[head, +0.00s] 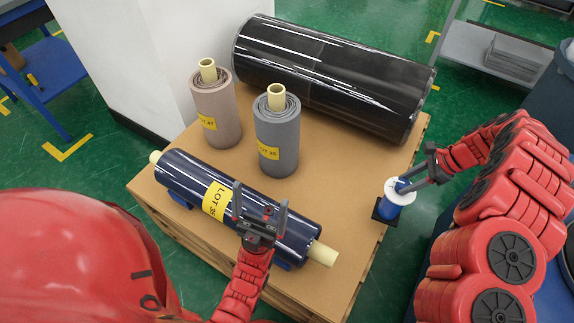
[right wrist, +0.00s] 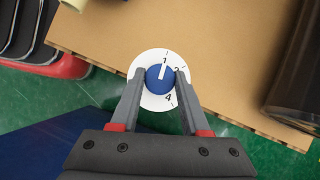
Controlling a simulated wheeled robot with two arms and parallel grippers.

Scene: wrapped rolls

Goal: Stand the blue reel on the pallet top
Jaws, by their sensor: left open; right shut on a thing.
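The blue reel (head: 180,178) is a dark blue wrapped roll with a yellow lot label and a cream core showing at both ends. It lies on its side along the near edge of the pallet top (head: 335,180), with blue wedges beside it. My left gripper (head: 260,195) is open over the reel's right half; I cannot tell whether it touches. My right gripper (head: 402,186) is shut on a blue knob (right wrist: 160,78) on a white numbered dial (right wrist: 147,60), whose white line points towards 1. The dial also shows in the head view at the pallet's right edge.
A brownish roll (head: 216,115) and a grey roll (head: 277,140) stand upright behind the reel. A large black roll (head: 330,75) lies along the pallet's back. A white pillar (head: 140,60) rises behind left. The pallet's right middle is bare.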

